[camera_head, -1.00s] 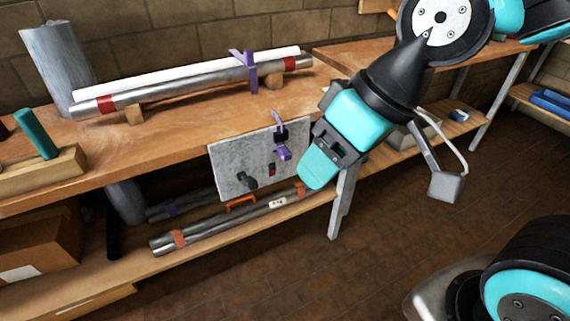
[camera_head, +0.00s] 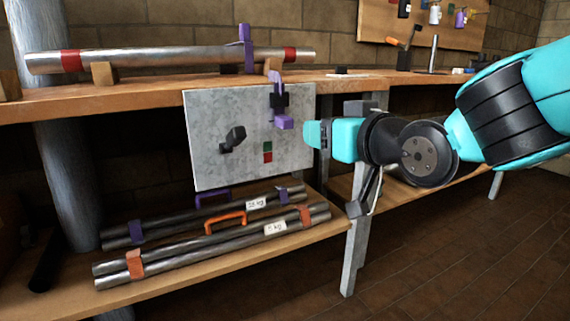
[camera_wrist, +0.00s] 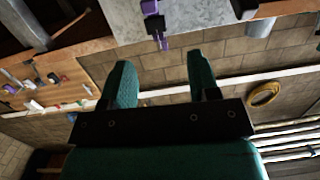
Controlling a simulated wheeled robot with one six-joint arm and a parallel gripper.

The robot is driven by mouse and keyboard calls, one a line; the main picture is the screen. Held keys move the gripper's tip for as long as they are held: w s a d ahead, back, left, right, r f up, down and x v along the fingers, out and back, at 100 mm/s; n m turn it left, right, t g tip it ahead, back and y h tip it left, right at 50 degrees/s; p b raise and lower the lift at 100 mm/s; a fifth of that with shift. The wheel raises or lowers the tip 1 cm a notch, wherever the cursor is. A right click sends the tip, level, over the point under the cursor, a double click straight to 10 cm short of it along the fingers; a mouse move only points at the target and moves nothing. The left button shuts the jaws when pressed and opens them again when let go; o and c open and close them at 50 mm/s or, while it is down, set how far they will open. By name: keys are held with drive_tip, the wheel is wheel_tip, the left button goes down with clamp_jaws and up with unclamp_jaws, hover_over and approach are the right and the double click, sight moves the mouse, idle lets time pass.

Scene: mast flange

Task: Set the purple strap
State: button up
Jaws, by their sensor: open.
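A purple strap (camera_head: 246,48) stands upright at the steel pole (camera_head: 170,60) on the bench. A second purple piece (camera_head: 284,122) with a black block hangs on the grey panel (camera_head: 205,120) at the bench front; a purple part also shows at the top of the wrist view (camera_wrist: 152,22). Which one is the task's strap I cannot tell for sure. My gripper (camera_head: 312,134) is at the panel's right edge, just right of the hanging purple piece. Its two teal fingers (camera_wrist: 160,80) are apart with nothing between them.
Bars with orange (camera_head: 225,220) and purple handles lie on the lower shelf (camera_head: 130,300). A bench leg (camera_head: 353,245) stands below my arm. The floor at right is clear.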

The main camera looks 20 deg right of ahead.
wheel_tip(320, 180, down, 2)
drive_tip(key=t+b, duration=0.1)
drive_tip(key=b, duration=0.1)
drive_tip(key=p, duration=1.4)
approach(289, 119)
drive_tip(key=shift+t, duration=0.3)
drive_tip(key=w+p, duration=0.2)
drive_tip(key=w, duration=0.1)
drive_tip(key=w+a+p, duration=0.1)
drive_tip(key=w+p, duration=0.2)
drive_tip(key=w+a+p, duration=0.1)
drive_tip(key=w+p, duration=0.1)
drive_tip(key=w, duration=0.2)
drive_tip(key=shift+w+f, duration=0.1)
drive_tip(key=shift+f, duration=0.15)
drive_tip(key=shift+w+a+f+p, duration=0.1)
drive_tip(key=shift+w+f+p, duration=0.1)
drive_tip(key=shift+w+p, duration=0.4)
drive_tip(key=shift+w, duration=0.1)
drive_tip(key=shift+c, duration=0.2)
clamp_jaws()
drive_tip(key=shift+f, duration=0.15)
